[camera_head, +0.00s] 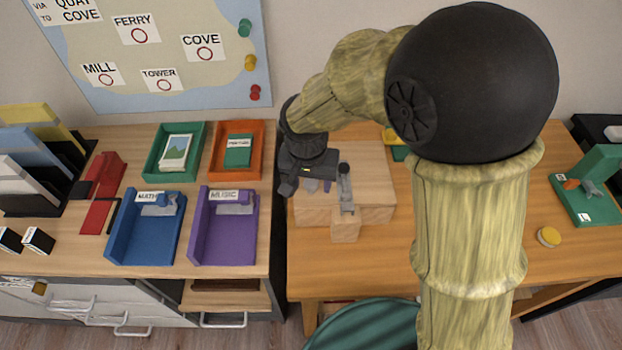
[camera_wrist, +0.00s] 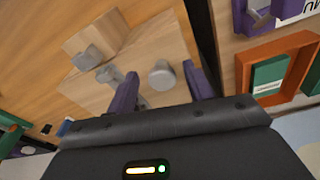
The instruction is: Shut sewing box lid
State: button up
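The sewing box appears to be the pale wooden box (camera_head: 374,172) on the right-hand desk. A smaller wooden block (camera_head: 346,229) projects from its front. In the wrist view its flat wooden top (camera_wrist: 138,52) carries a round grey knob (camera_wrist: 162,76), with grey metal fittings (camera_wrist: 88,58) beside it. My gripper (camera_head: 319,187) is over the left part of the box. In the wrist view its purple fingers (camera_wrist: 163,84) are apart, with the knob between them and no visible contact. My gripper hides part of the box; I cannot tell whether the lid is fully shut.
Left of the box are a purple tray (camera_head: 222,246), a blue tray (camera_head: 146,245), a green tray (camera_head: 153,165) and an orange tray (camera_head: 236,128). A green device (camera_head: 584,205) and a yellow disc (camera_head: 549,237) are at right. The desk front right of the box is mostly clear.

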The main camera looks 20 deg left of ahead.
notch_tip(320, 180, up, 17)
jog(key=s+p, duration=0.2)
jog(key=shift+a, duration=0.15)
